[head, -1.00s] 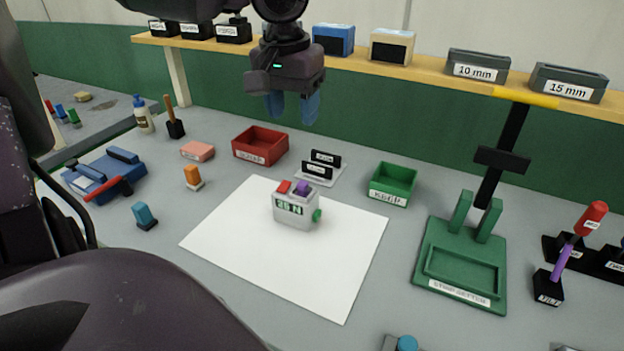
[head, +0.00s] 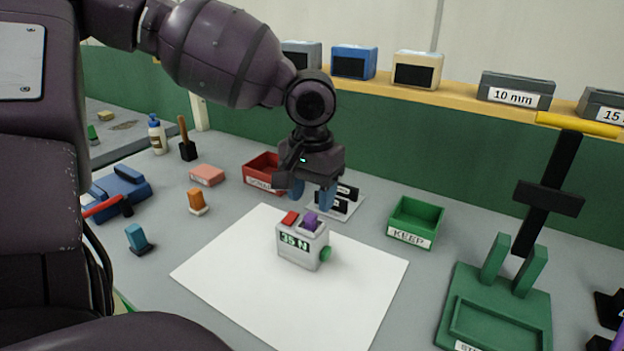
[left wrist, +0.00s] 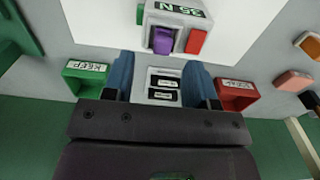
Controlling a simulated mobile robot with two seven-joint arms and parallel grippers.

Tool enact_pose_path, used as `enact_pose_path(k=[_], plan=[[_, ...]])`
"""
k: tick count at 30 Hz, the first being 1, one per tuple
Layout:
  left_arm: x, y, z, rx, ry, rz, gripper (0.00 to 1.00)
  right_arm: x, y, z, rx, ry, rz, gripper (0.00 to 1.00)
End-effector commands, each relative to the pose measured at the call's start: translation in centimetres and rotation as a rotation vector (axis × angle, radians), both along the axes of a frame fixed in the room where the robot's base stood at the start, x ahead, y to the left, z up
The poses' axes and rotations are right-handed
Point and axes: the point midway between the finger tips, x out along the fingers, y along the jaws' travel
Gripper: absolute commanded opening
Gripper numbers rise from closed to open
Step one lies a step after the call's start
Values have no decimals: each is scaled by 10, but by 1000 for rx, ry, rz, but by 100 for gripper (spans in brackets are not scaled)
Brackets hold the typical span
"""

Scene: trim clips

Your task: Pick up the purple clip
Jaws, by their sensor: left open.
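A small purple block, which I take for the purple clip (head: 310,221), sits on top of a light grey box (head: 297,253) labelled 35 N, beside a red block (head: 290,218). The grey box stands on the white sheet. In the left wrist view the purple clip (left wrist: 162,40) is near the top, just beyond the fingertips. My left gripper (head: 312,196) points down with its blue fingers apart and empty, above and slightly behind the box. Its fingers (left wrist: 160,72) also show in the left wrist view, either side of the black-labelled holder. My right gripper is not in view.
Behind the white sheet (head: 230,268) stand a red tray (head: 259,172), a black-labelled holder (head: 341,201) and a green KEEP tray (head: 413,222). A green stand (head: 500,310) is at the right. Small blocks and a blue tool (head: 122,186) lie at the left.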

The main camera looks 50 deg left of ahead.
Motion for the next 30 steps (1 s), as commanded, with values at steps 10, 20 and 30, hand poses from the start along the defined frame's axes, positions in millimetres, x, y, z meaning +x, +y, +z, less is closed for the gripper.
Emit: enact_pose_path(k=[10,20,30], plan=[[1,4,-44,1,4,0,52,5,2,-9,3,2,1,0],[2,4,-45,0,0,0,46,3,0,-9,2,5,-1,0],[2,4,-45,0,0,0,0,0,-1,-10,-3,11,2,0]])
